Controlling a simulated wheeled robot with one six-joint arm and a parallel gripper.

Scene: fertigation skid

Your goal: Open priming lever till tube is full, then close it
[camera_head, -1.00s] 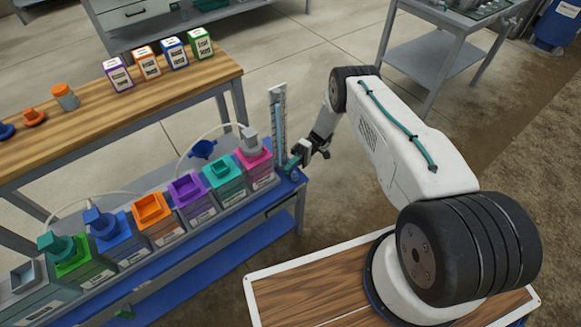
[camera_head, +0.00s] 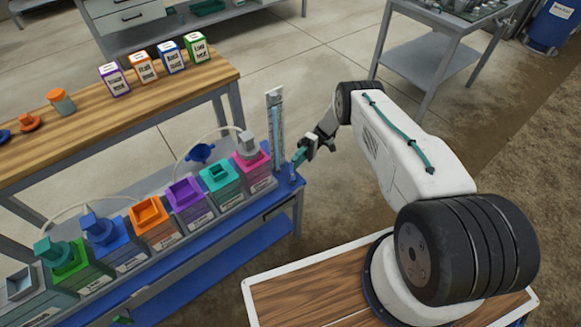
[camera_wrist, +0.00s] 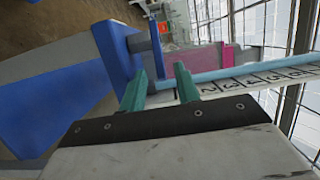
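The clear tube (camera_head: 275,125) stands upright beside a numbered scale at the right end of the blue bench; light blue liquid shows in it. In the wrist view the tube (camera_wrist: 255,72) lies across the picture as a light blue bar beside the scale numbers. Its top level is hard to tell. A small blue lever-like post (camera_head: 292,174) stands on the bench end right of the tube; in the wrist view a thin blue post (camera_wrist: 155,48) shows beyond the fingertips. My gripper (camera_head: 299,156) is open and empty, its teal fingers (camera_wrist: 160,70) apart, just above the post.
A row of coloured square-topped containers (camera_head: 185,195) runs along the blue bench (camera_head: 225,225), left of the tube. A pink-topped one (camera_head: 250,160) is nearest the tube. A wooden table (camera_head: 130,100) with several labelled boxes stands behind.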

